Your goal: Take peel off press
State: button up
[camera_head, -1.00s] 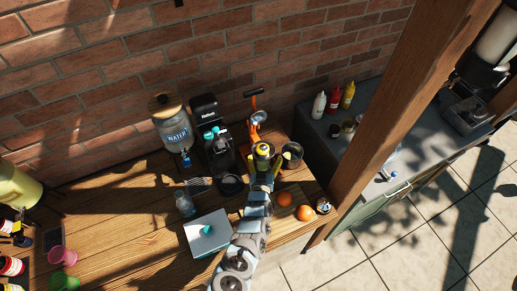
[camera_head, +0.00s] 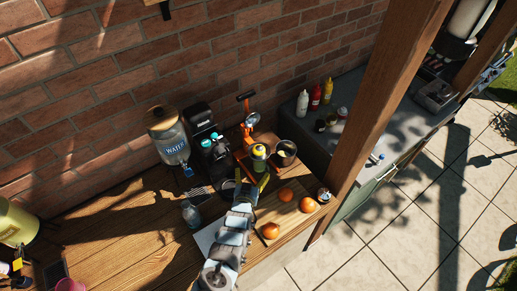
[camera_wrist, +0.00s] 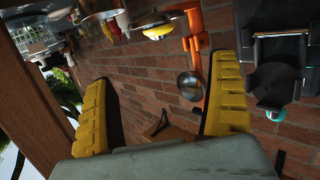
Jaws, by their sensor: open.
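The orange press (camera_head: 246,132) stands at the back of the wooden table. Its dark lever handle (camera_head: 245,97) is at the top, and a silver bowl-like part (camera_head: 253,118) is on it. The wrist view, tilted and nearly upside down, shows its orange post (camera_wrist: 194,50) and a silver rounded part (camera_wrist: 190,86). I cannot make out a peel on it. My gripper (camera_head: 253,178) is in front of the press. Its yellow fingers (camera_wrist: 162,85) are spread with nothing between them, apart from the press.
The black coffee machine (camera_head: 208,140) and water dispenser (camera_head: 169,138) stand left of the press. A dark pot (camera_head: 285,152) is right of it. Oranges (camera_head: 286,195) lie on the board in front.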

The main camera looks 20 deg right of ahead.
aim_at(258, 153)
jog(key=shift+x, duration=3.6)
jog(key=shift+w+d+f, duration=0.2)
jog(key=shift+w+f, duration=0.05)
jog(key=shift+w, duration=0.1)
jog(key=shift+w+d+r+b, duration=0.1)
jog(key=shift+w+d+b, duration=0.3)
jog(key=shift+w+b, duration=0.35)
jog(key=shift+w, duration=0.1)
jog(key=shift+w+d+f+b, duration=0.5)
jog(key=shift+w+d+b, duration=0.2)
jog(key=shift+b, duration=0.5)
jog(key=shift+b+x, duration=1.15)
jog(key=shift+b, duration=0.05)
jog(key=shift+w, duration=0.3)
